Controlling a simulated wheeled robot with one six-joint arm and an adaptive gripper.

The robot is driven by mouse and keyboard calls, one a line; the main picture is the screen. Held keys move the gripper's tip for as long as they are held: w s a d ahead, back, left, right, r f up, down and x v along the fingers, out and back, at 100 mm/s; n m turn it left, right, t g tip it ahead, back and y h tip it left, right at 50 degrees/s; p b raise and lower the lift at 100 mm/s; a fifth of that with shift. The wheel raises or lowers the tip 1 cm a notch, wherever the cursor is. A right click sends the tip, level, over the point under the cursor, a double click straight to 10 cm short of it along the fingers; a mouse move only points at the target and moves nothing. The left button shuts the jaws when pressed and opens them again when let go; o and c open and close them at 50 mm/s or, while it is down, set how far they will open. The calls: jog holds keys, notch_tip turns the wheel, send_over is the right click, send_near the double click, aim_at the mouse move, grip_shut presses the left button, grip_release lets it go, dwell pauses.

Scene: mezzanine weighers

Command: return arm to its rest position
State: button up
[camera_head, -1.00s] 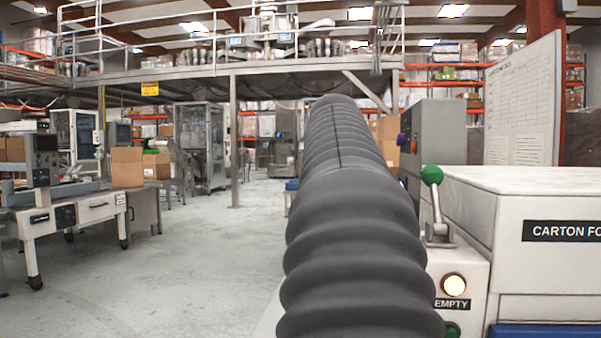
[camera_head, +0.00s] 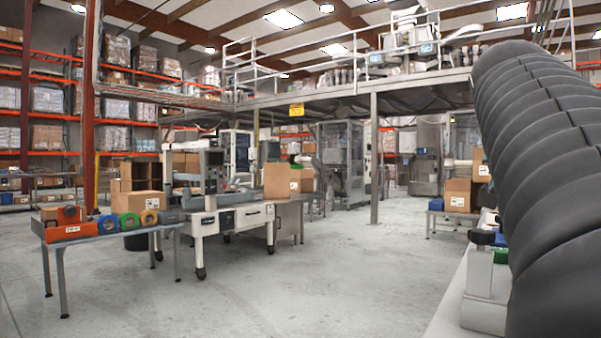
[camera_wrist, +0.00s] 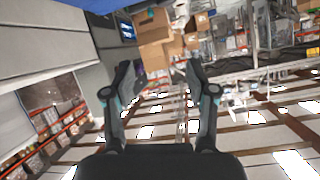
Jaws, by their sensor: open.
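My arm, in a dark ribbed sleeve (camera_head: 548,150), rises along the right side of the head view. Its end is out of that picture. My gripper (camera_wrist: 160,78) shows in the wrist view with its two dark fingers spread apart and nothing between them. The wrist picture looks upside down, with roof beams and lights at the bottom. Brown cartons (camera_wrist: 154,36) show beyond the fingertips, apart from them. A grey-white machine body (camera_wrist: 50,40) fills the upper left of that view.
A white surface with a post and dark knob (camera_head: 483,238) lies beside my arm. A wheeled conveyor machine (camera_head: 228,218) and a table (camera_head: 95,236) with tape rolls stand left. A mezzanine on posts (camera_head: 374,155) is behind. The grey floor (camera_head: 330,285) between is clear.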

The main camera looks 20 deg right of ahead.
dwell(0.3)
jog(key=w+a+f+n+t+y+b, duration=0.1)
jog(key=w+a+f+n+y, duration=0.2)
jog(key=a+f, duration=0.55)
jog(key=w+a+f+n+t+y+b, duration=0.1)
jog(key=w+a+f+n+t+y, duration=0.2)
jog(key=a+f, duration=0.55)
jog(key=s+a+f+n+g+y, duration=0.1)
jog(key=s+a+f+n, duration=0.1)
jog(key=a+f, duration=0.3)
jog(key=s+a+f+n+g+y+p, duration=0.1)
jog(key=a+f, duration=0.5)
jog(key=f, duration=0.7)
jog(key=s+a+f+n+g+y+p, duration=0.1)
jog(key=s+a+f+n+g+y, duration=0.2)
jog(key=s+a+f+n, duration=0.2)
notch_tip(320, 180, down, 4)
jog(key=shift+s+a, duration=0.15)
jog(key=shift+s, duration=0.95)
